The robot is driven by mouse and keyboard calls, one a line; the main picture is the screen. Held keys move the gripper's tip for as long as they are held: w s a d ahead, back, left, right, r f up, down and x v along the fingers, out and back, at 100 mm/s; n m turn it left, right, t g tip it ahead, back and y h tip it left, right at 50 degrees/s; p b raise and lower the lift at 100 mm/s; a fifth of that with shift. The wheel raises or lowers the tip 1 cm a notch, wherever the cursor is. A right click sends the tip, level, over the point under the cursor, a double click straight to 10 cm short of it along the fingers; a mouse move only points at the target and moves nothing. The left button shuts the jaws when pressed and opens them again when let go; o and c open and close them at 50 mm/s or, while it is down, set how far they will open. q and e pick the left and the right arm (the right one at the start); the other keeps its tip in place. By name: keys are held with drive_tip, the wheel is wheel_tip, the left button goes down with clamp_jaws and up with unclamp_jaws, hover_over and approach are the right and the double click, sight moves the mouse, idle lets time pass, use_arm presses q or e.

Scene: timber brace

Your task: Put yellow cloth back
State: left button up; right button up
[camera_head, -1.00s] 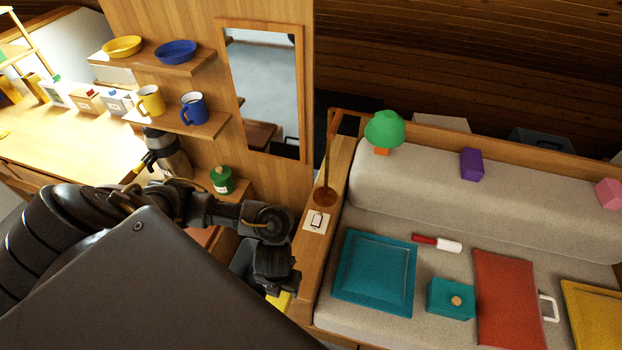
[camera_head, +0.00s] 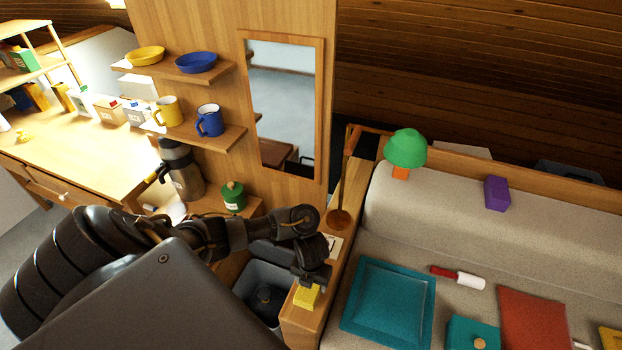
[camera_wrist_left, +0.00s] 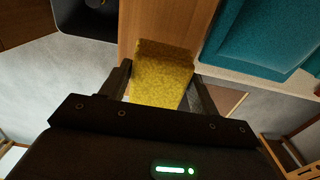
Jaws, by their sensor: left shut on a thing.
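The yellow cloth (camera_head: 307,296) is a small folded block. My left gripper (camera_head: 312,280) is shut on it, at the front end of the wooden ledge beside the sofa. In the left wrist view the yellow cloth (camera_wrist_left: 163,75) sits between the two fingers, with the ledge's wood (camera_wrist_left: 155,25) beyond it. I cannot tell whether the cloth touches the wood. My right gripper is not in view.
A grey bin (camera_head: 268,290) stands open just left of the ledge. A plunger-like wooden tool (camera_head: 340,215) and a partly hidden white card stand farther back on the ledge.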

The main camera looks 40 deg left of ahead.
use_arm(q)
drive_tip(key=shift+w+a+f, duration=0.15)
drive_tip(key=shift+w+f, duration=0.1)
drive_tip(key=shift+a+f, duration=0.15)
drive_tip(key=f, duration=0.3)
drive_tip(key=shift+a, duration=0.25)
drive_tip(key=shift+f, duration=0.15)
drive_tip(key=o, duration=0.9)
drive_tip(key=shift+w+d, duration=0.1)
drive_tip(key=shift+d, duration=0.05)
drive_tip(key=shift+r, duration=0.45)
wheel_tip(320, 180, up, 10)
drive_tip(key=p, duration=0.4)
drive_tip(key=shift+f, duration=0.1)
drive_tip(key=shift+r+p, duration=0.35)
drive_tip(key=shift+r, duration=0.3)
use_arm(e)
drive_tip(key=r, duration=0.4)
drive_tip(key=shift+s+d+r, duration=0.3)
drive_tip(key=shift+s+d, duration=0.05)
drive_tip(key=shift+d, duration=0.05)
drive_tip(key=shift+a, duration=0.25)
